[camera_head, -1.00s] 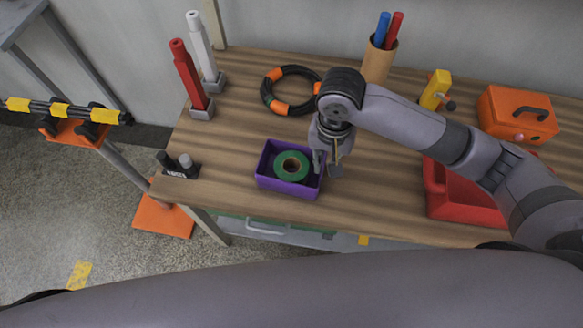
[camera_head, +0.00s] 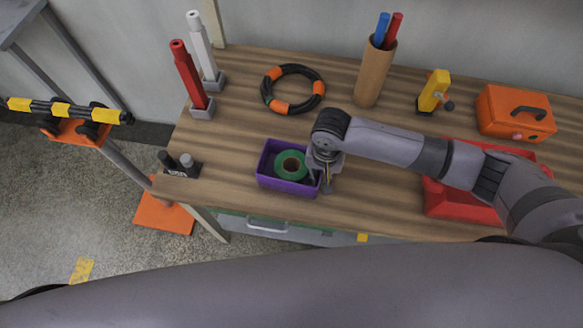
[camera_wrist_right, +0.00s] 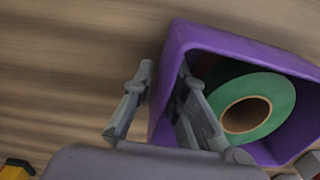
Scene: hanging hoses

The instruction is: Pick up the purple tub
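The purple tub (camera_head: 287,187) stands on the wooden table near its front edge, with a green tape roll (camera_head: 291,165) inside. My right gripper (camera_head: 325,181) is at the tub's right wall, pointing down. In the right wrist view, the gripper (camera_wrist_right: 160,110) is open, with one finger outside the purple tub (camera_wrist_right: 172,80) and the other inside, beside the green tape roll (camera_wrist_right: 262,90). The tub's wall runs between the fingers; I cannot tell whether either touches it. My left gripper is not in view.
A black-and-orange ring (camera_head: 293,90) lies behind the tub. A red tray (camera_head: 455,195) and orange case (camera_head: 515,112) are to the right. A brown cylinder (camera_head: 371,75) holds pens. Red (camera_head: 188,78) and white (camera_head: 202,45) posts stand back left. A dark holder (camera_head: 180,166) is left of the tub.

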